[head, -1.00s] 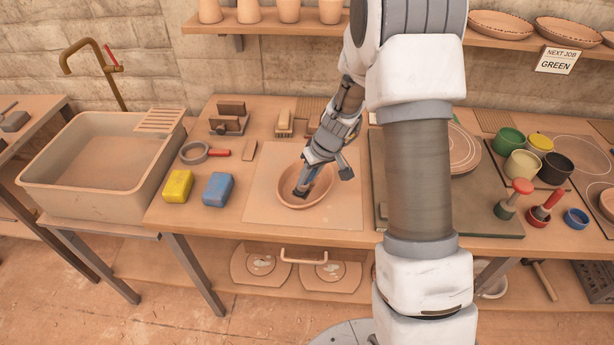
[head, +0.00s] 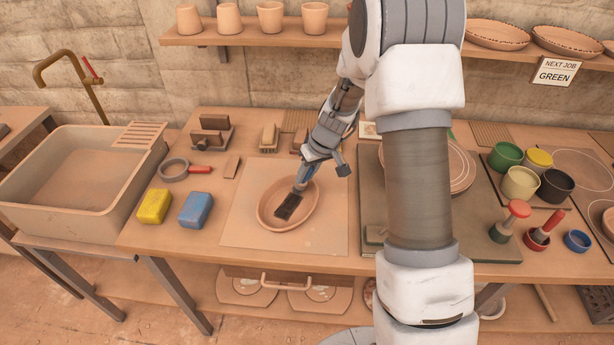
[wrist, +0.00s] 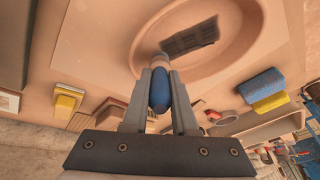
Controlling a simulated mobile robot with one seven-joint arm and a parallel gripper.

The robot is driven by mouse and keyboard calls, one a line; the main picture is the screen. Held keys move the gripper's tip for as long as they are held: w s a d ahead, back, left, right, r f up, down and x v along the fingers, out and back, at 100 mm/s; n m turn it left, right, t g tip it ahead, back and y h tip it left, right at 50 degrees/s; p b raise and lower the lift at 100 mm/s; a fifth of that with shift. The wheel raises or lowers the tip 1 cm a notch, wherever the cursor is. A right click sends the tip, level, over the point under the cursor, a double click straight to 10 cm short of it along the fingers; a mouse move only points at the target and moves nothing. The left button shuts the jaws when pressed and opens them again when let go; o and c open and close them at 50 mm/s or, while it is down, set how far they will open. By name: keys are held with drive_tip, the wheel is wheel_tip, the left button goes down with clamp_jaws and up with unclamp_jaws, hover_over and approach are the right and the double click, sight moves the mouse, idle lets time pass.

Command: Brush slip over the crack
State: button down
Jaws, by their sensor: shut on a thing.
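My gripper (head: 306,172) is shut on the blue handle of a brush; the handle (wrist: 160,92) shows between the fingers in the wrist view. The brush's dark bristles (head: 288,207) are over the inside of an oval clay dish (head: 311,219), in its lower left part. The dish lies on a pale square board (head: 239,237). In the wrist view the dark bristles (wrist: 190,38) lie against or just above the dish's inner surface; I cannot tell which. I cannot make out the crack or any slip.
A yellow sponge (head: 154,206) and a blue sponge (head: 196,210) lie left of the board. A red-handled ring tool (head: 175,170) is behind them. A sink (head: 75,190) stands at the left. Several paint pots (head: 521,183) and two stampers stand at the right.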

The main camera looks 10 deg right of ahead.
drive_tip(key=r, duration=0.1)
drive_tip(key=r+p, duration=0.1)
drive_tip(key=r, duration=0.1)
drive_tip(key=shift+s+a, duration=0.15)
drive_tip(key=shift+a, duration=0.05)
drive_tip(key=shift+r+p, duration=1.35)
drive_tip(key=shift+r, duration=1.15)
